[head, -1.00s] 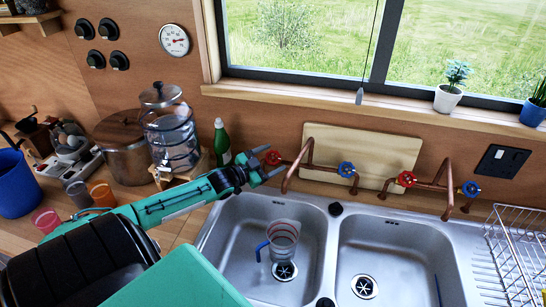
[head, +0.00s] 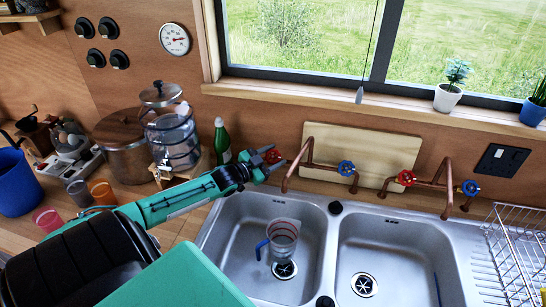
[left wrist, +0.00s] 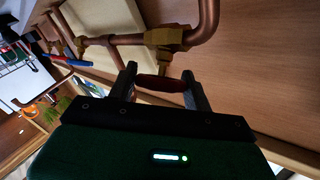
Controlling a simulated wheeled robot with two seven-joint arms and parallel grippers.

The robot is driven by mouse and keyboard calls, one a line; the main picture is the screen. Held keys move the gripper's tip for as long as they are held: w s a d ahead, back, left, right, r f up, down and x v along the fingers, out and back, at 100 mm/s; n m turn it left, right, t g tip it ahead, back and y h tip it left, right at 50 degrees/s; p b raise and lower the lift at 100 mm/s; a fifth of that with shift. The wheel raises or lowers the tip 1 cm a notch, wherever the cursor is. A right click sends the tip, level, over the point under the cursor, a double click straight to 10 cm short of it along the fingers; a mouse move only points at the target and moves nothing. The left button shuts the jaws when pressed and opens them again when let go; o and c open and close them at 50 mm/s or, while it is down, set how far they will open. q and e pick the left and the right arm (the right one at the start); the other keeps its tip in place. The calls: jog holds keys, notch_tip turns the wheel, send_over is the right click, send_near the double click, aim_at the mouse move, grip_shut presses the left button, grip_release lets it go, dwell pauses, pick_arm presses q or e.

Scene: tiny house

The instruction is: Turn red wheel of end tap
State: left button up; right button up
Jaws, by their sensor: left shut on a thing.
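The red wheel of the end tap (head: 273,156) is at the left end of the left copper tap, above the left sink bowl. My left gripper (head: 269,158) reaches it from the left. In the left wrist view its two fingers (left wrist: 161,84) are on either side of the red wheel (left wrist: 162,83), just below a brass fitting (left wrist: 160,40). The gripper is shut on the wheel, and the fingers hide part of its rim. My right gripper is not in view.
The same tap has a blue wheel (head: 346,168). Another tap, with a red wheel (head: 406,178) and a blue wheel (head: 470,188), is to the right. A clear jug (head: 284,240) stands in the left bowl (head: 232,240). A green bottle (head: 221,142) is behind my arm.

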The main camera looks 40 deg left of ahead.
pick_arm(q)
jog(key=shift+n+y, duration=0.3)
jog(key=shift+n+t+y+p, duration=0.5)
jog(key=shift+n+y+p, duration=0.4)
jog(key=shift+n+y, duration=0.45)
jog(key=shift+n+y+p, duration=0.65)
jog(key=shift+n+y, duration=1.9)
jog(key=shift+y, duration=0.1)
jog(key=o, duration=1)
